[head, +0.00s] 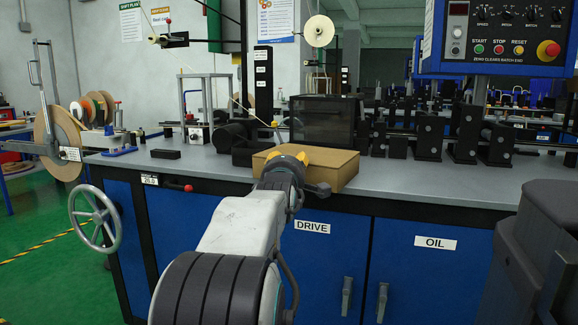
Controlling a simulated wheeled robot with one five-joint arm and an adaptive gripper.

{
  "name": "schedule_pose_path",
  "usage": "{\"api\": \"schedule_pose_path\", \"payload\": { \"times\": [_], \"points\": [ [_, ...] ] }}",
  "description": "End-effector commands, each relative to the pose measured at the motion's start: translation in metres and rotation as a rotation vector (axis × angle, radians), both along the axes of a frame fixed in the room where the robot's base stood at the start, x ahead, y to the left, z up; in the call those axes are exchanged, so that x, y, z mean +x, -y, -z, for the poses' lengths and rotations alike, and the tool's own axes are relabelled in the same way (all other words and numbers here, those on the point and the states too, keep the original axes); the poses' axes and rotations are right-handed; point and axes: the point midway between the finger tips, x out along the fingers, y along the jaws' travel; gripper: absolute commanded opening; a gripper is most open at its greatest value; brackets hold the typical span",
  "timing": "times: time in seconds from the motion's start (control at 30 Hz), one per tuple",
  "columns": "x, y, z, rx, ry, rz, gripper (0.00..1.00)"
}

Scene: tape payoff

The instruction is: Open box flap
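A brown cardboard box (335,174) sits on the grey worktop of the blue bench, near its front edge, in the head view. Its top looks flat and closed, but my arm hides its front left part. My gripper (288,157), dark with yellow parts, is at the box's left portion, overlapping the top in the picture. I cannot tell whether it touches the box. The fingertips are largely hidden behind the wrist, so their opening does not show.
A dark machine housing (322,122) stands just behind the box. Several black blocks line the bench to the right. A control panel (497,38) hangs at upper right. A handwheel (96,219) juts out at left. The worktop (420,183) right of the box is clear.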

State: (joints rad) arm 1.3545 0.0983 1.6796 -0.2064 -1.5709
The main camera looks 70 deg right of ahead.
Motion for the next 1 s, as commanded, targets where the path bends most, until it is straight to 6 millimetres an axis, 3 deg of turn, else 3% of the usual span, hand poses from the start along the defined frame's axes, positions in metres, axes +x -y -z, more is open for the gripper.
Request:
{"api": "schedule_pose_path", "payload": {
  "times": [0.4,0.8,1.0],
  "points": [
    [0.0005,0.0022,-0.0004,-0.001,0.0,0.0,0.35],
    [0.0005,0.0021,-0.0003,-0.001,0.0,0.0,0.0],
    [0.0005,0.0021,-0.0002,-0.001,0.0,0.0,0.0]
  ]
}}
